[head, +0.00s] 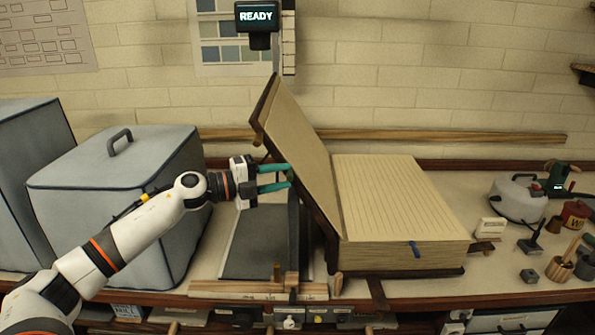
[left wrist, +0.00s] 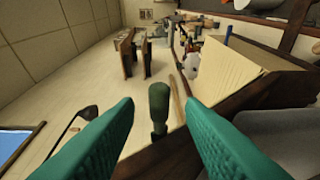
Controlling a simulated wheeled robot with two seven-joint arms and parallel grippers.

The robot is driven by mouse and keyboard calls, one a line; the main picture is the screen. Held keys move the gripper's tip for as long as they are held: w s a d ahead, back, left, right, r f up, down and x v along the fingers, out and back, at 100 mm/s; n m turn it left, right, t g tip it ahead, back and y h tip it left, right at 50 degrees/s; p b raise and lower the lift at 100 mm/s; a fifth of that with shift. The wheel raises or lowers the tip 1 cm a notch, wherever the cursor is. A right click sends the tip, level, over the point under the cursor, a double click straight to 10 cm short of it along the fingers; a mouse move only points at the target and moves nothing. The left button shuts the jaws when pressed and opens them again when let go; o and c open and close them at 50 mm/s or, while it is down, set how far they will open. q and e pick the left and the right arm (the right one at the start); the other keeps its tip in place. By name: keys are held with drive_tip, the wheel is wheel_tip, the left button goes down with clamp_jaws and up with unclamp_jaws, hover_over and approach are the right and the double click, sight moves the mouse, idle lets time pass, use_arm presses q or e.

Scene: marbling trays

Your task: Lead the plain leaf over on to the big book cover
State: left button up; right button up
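The big book lies open on the bench. Its thick block of ruled pages (head: 395,195) is on the right, with a blue tab on its front edge. The dark-edged cover (head: 325,225) stands tilted up, leaning left. A plain beige leaf (head: 297,140) faces right along it; I cannot tell whether leaf and cover are apart. My left gripper (head: 290,177) has teal fingers apart, at the cover's left side. In the left wrist view, a dark green handle (left wrist: 158,108) shows between the open fingertips; contact is unclear. The ruled pages also show there (left wrist: 228,68). My right gripper is out of view.
A dark flat pad (head: 252,245) lies left of the cover, behind a wooden rail (head: 240,290). A large grey lidded box (head: 110,205) stands at left. Small tools and a white kettle-like pot (head: 518,200) stand at right. A READY display (head: 256,16) hangs above.

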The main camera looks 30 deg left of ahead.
sight(298, 173)
use_arm(q)
drive_tip(key=shift+p+x, duration=0.55)
drive_tip(key=shift+x, duration=0.75)
drive_tip(key=shift+p+x, duration=0.35)
drive_tip(key=shift+x, duration=0.7)
drive_tip(key=shift+c, duration=0.6)
clamp_jaws()
